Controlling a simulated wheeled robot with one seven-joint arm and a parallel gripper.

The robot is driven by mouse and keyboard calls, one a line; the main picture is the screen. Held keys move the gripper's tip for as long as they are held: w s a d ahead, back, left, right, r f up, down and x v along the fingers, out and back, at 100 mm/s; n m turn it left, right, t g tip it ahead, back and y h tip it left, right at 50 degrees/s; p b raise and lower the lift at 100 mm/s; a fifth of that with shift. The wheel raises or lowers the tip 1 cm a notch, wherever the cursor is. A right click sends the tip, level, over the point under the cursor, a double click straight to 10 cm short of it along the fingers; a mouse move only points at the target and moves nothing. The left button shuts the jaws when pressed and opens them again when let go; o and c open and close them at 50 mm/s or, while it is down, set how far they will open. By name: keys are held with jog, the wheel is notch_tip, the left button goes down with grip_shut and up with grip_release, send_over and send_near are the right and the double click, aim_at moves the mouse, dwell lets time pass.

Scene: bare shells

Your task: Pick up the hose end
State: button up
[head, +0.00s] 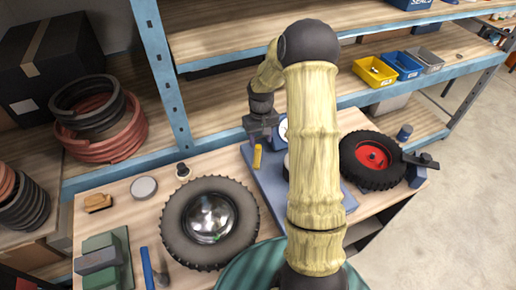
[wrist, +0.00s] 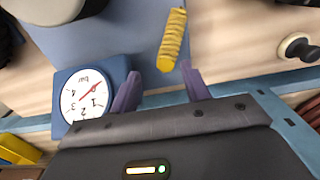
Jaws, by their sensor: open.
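The hose end looks to be the short yellow ribbed piece (wrist: 173,38) in the wrist view. It also shows as a small yellow stub (head: 257,157) on the blue-grey board (head: 266,188) in the head view. My gripper (wrist: 160,70) is open, with its two purple fingers apart and nothing between them. The near end of the yellow piece appears just beyond the fingertips, closer to the right finger. I cannot tell the exact distance to it. In the head view my gripper is above and behind the stub, partly beside my arm.
A blue gauge with a white dial (wrist: 84,95) stands close to the left finger. A tyre with a shiny hub (head: 210,222) and a red-hubbed wheel (head: 372,158) lie on the bench. A blue shelf post (head: 163,75) rises behind. A round knob (wrist: 297,48) is at right.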

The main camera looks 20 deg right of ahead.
aim_at(258, 146)
dwell(0.3)
jog(key=shift+a+f+p, duration=0.2)
jog(key=shift+f+p, duration=0.35)
jog(key=shift+p, duration=0.05)
jog(key=f+p, duration=0.1)
jog(key=f, duration=0.2)
jog(key=shift+w+a+p, duration=0.2)
jog(key=shift+p, duration=0.15)
jog(key=shift+f, duration=0.6)
grip_shut()
